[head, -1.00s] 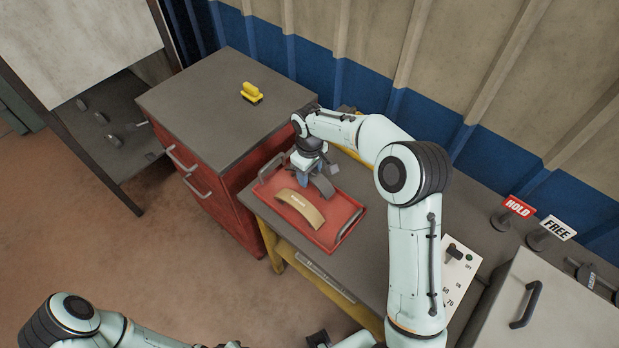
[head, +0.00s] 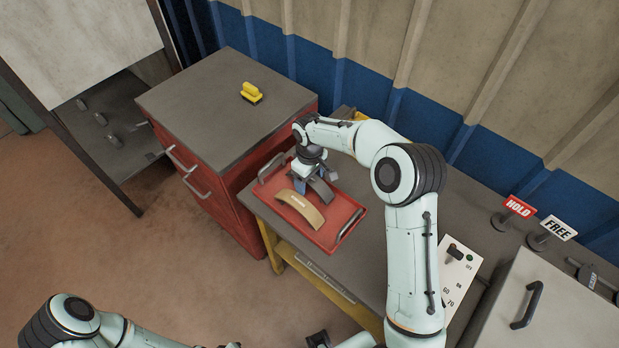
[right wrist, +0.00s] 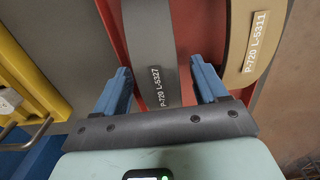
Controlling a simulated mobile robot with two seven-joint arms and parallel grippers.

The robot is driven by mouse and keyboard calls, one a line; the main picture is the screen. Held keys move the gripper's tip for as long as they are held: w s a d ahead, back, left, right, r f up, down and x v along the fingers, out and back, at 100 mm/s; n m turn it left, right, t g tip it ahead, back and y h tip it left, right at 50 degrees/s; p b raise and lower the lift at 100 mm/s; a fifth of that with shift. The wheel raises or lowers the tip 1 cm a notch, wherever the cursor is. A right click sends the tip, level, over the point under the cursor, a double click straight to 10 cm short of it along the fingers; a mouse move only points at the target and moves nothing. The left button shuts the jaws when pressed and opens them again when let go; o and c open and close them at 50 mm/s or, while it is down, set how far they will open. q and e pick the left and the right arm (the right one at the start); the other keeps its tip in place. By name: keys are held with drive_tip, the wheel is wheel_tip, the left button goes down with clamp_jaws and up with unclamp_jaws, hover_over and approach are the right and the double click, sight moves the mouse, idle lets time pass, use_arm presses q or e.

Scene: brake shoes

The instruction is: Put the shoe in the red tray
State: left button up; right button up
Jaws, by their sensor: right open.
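A dark grey curved brake shoe (head: 322,191) is in the red tray (head: 347,206), partly hidden by my right gripper (head: 305,184). In the right wrist view this grey shoe (right wrist: 157,40) reads "P-720 L-5327". It lies between the two blue fingers of my right gripper (right wrist: 160,66), which is open with a gap on both sides. A tan brake shoe (head: 300,210) lies in the tray beside it; in the right wrist view the tan shoe (right wrist: 252,50) reads "P-720 L-5311".
The tray is on a grey bench next to a red cabinet (head: 225,110) with a yellow-handled thing (head: 251,93) on top. HOLD (head: 519,206) and FREE (head: 559,227) signs and a grey box (head: 550,300) with a handle are at the right. A corrugated wall is behind.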

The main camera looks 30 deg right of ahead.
drive_tip(key=shift+r, duration=0.1)
use_arm(q)
drive_tip(key=shift+w+r+p, duration=0.55)
drive_tip(key=shift+r+p, duration=0.05)
drive_tip(key=shift+r, duration=0.2)
use_arm(e)
wheel_tip(320, 180, up, 12)
